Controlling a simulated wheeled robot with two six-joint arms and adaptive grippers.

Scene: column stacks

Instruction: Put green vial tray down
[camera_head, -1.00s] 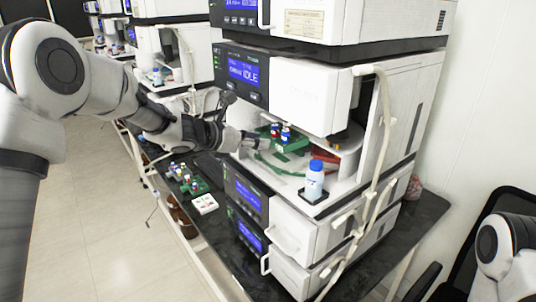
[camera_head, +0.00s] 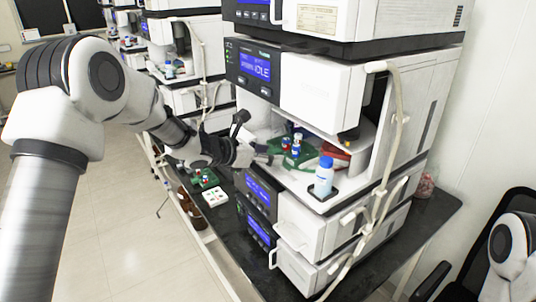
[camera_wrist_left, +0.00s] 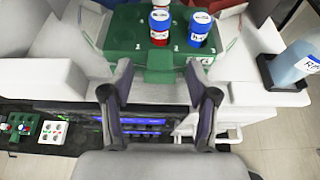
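The green vial tray (camera_head: 297,158) sits in the open bay of the instrument stack, with red and blue vials (camera_head: 293,146) standing in it. In the left wrist view the tray (camera_wrist_left: 122,32) is just ahead, its front tab (camera_wrist_left: 160,68) facing the fingers. Several vials (camera_wrist_left: 199,30) stand in its slots. My left gripper (camera_head: 268,155) is at the tray's left side. In the wrist view its two fingers (camera_wrist_left: 160,88) are spread, with an open gap between them and nothing clasped. My right gripper is out of view; only part of the right arm shows.
A blue-capped bottle (camera_head: 324,177) stands in a dark holder at the bay's front edge. A red tray (camera_head: 334,157) is deeper in the bay. A white tray (camera_head: 215,196) and another green tray (camera_head: 204,178) lie on the black bench to the left.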

